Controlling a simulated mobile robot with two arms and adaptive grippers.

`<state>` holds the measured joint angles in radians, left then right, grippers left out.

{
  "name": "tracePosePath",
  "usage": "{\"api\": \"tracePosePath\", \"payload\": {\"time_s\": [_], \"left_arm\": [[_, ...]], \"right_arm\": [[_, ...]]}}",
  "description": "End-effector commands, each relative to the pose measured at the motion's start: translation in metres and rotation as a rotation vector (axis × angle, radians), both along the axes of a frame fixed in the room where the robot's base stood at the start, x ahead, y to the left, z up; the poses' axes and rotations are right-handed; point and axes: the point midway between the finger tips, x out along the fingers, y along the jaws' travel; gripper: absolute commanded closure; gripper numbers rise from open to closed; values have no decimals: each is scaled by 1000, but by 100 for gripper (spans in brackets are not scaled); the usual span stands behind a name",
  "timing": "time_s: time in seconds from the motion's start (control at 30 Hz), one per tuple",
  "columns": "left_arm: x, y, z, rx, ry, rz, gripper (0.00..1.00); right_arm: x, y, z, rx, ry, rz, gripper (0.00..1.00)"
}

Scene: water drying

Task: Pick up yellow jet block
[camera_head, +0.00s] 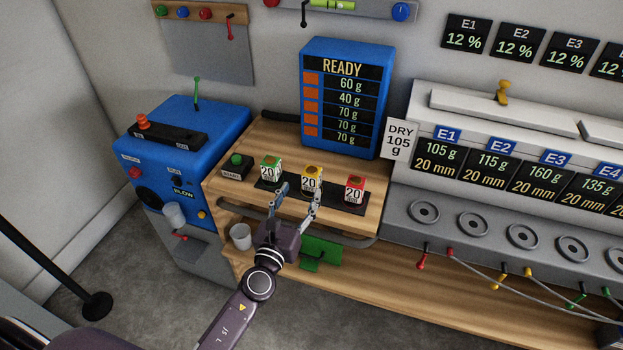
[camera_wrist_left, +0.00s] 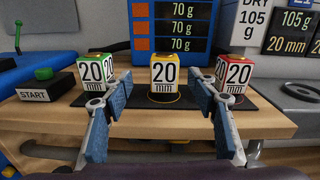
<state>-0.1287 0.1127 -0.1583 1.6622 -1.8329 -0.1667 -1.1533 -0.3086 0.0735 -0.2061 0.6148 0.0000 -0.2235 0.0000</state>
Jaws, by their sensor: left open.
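The yellow jet block (camera_head: 311,179), marked 20, stands upright in the middle of a dark strip (camera_head: 268,184) on the wooden bench. In the left wrist view the yellow block (camera_wrist_left: 165,76) sits centred between my finger pads, beyond their tips. My left gripper (camera_head: 300,192) is open and empty, in front of the yellow block, with a finger to either side of it. It also shows in the left wrist view (camera_wrist_left: 159,90). A green block (camera_head: 271,168) stands to the left and a red block (camera_head: 354,189) to the right. My right gripper is out of view.
A START button box (camera_head: 235,166) is left of the green block. A blue READY board (camera_head: 346,95) stands behind the blocks. A blue machine (camera_head: 180,150) is at left, and a grey panel with round ports (camera_head: 473,223) is at right.

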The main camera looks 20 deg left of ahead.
Motion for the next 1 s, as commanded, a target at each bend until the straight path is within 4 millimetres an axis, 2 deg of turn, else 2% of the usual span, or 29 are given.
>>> {"api": "tracePosePath", "payload": {"time_s": [0.17, 0.47, 0.63, 0.97, 1.0], "left_arm": [[15, -7, 0, 69, 1, -25, 46], [52, -7, 2, 65, 1, -24, 46], [74, -8, 1, 63, 2, -24, 46], [81, -8, 0, 61, 3, -24, 46], [81, -8, 0, 61, 3, -24, 51]], "right_arm": [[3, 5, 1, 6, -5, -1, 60], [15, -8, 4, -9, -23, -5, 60], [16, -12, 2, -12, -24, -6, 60], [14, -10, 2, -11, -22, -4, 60], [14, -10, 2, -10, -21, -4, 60]]}}
